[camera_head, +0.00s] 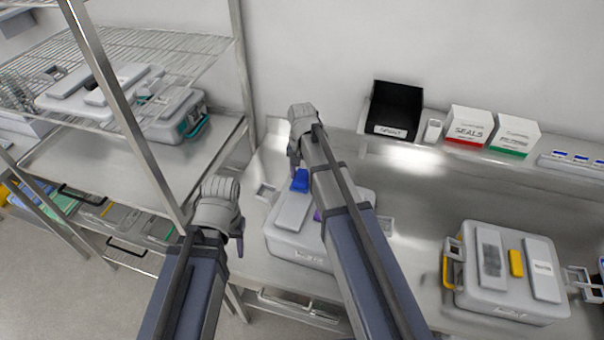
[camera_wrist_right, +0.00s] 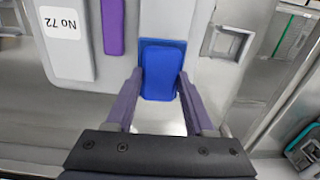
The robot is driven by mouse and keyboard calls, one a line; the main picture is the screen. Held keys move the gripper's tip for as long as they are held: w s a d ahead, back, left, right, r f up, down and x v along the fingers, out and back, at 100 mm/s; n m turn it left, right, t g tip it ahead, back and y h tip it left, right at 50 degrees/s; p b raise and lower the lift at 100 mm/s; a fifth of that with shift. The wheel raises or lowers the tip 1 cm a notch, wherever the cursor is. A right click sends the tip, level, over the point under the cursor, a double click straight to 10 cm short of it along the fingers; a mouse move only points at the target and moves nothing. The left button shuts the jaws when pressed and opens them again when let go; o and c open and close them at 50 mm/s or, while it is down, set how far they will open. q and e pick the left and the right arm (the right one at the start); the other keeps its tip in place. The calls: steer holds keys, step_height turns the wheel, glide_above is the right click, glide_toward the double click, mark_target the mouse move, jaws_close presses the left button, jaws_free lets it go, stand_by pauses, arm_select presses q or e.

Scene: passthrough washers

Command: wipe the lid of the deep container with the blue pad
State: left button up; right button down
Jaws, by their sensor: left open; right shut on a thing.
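A grey lidded container (camera_head: 291,247) stands on the steel counter, partly hidden by my right arm. Its lid (camera_head: 294,209) has raised panels, and a purple strip (camera_wrist_right: 113,27) and a "No 72" label (camera_wrist_right: 63,22) show in the right wrist view. My right gripper (camera_head: 298,170) is shut on the blue pad (camera_head: 300,181), at the far edge of this lid. In the right wrist view the pad (camera_wrist_right: 163,75) sits between both fingers; I cannot tell whether it touches the lid. My left gripper (camera_head: 239,245) is open and empty, left of the container.
Another grey container (camera_head: 505,299) with yellow parts stands at the right of the counter. A black bin (camera_head: 394,108) and the red-striped SEALS box (camera_head: 469,126) stand on the back ledge. A wire rack (camera_head: 160,50) with more containers is at left, its post near my left arm.

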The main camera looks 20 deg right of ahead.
arm_select(q)
steer(key=shift+r+p, duration=0.35)
steer(key=shift+r, duration=0.35)
arm_select(e)
steer(key=shift+r, duration=0.75)
arm_select(q)
steer(key=shift+r, duration=0.1)
arm_select(e)
step_height(320, 180, up, 3)
steer(key=p, duration=0.3)
steer(key=shift+r, duration=0.1)
arm_select(q)
step_height(320, 180, up, 3)
steer(key=shift+f, duration=0.1)
